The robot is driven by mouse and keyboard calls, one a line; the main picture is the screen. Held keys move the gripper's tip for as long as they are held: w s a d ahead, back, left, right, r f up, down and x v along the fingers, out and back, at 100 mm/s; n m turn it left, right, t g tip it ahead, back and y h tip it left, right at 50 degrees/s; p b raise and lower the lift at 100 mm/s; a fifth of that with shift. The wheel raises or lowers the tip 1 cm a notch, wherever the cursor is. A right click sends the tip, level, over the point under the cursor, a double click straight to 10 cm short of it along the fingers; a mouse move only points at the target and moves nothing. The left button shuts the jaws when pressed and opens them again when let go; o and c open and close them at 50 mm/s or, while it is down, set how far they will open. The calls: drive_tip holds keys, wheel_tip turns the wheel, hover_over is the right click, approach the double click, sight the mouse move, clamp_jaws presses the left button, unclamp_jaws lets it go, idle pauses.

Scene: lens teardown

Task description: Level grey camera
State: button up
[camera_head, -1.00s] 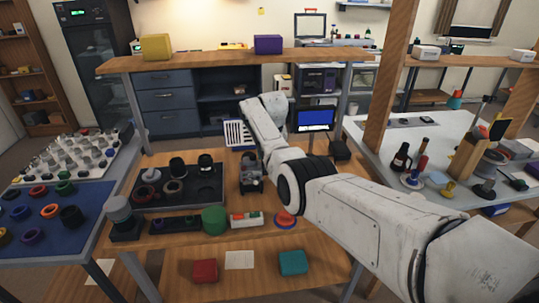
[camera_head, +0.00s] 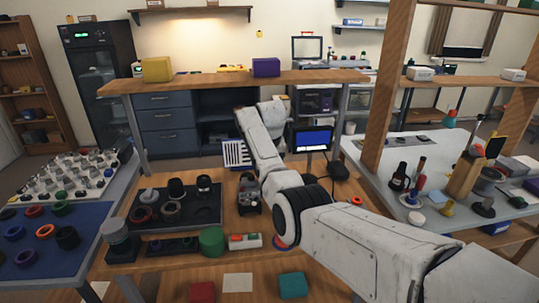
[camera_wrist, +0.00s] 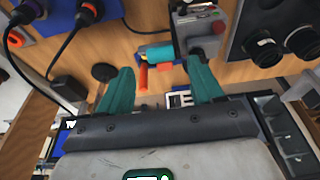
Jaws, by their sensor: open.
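A small grey device (camera_head: 249,194), which looks like the grey camera, stands on the wooden bench beside my arm in the head view. In the wrist view a grey body with a red knob (camera_wrist: 201,28) shows past my right fingertip; it appears to be the same device. My gripper (camera_wrist: 158,70) has two teal fingers spread wide, with nothing held between them. A teal cylinder (camera_wrist: 154,52) and an orange rod (camera_wrist: 143,77) show beyond the gap between the fingers. I cannot tell whether the device is tilted. In the head view my fingers are hidden behind my arm.
A black tray (camera_head: 172,213) with lens parts lies left of the device. A green cylinder (camera_head: 212,241) and a white block with coloured tops (camera_head: 245,241) stand in front. A small blue-screened monitor (camera_head: 313,139) stands behind. Red (camera_head: 202,292) and teal (camera_head: 292,285) blocks lie near the front edge.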

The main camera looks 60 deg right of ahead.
drive_tip(key=v, duration=0.6)
drive_tip(key=shift+b, duration=0.3)
drive_tip(key=shift+r, duration=0.1)
drive_tip(key=s+a+f+n, duration=0.2)
drive_tip(key=s+a+f, duration=0.2)
drive_tip(key=a+f, duration=0.6)
drive_tip(key=s+a+f+n, duration=0.2)
drive_tip(key=s+a+f, duration=0.2)
drive_tip(key=a+f, duration=0.7)
drive_tip(key=s+a+f+n+y, duration=0.1)
drive_tip(key=s+a+n, duration=0.1)
drive_tip(key=s+a, duration=0.6)
drive_tip(key=s+a+f+n+y, duration=0.1)
drive_tip(key=s+a+f+n, duration=0.1)
drive_tip(key=s+a, duration=0.7)
drive_tip(key=s+n, duration=0.1)
drive_tip(key=s, duration=0.6)
drive_tip(key=shift+a+f+g, duration=0.2)
drive_tip(key=shift+f+g, duration=0.05)
drive_tip(key=shift+g, duration=0.15)
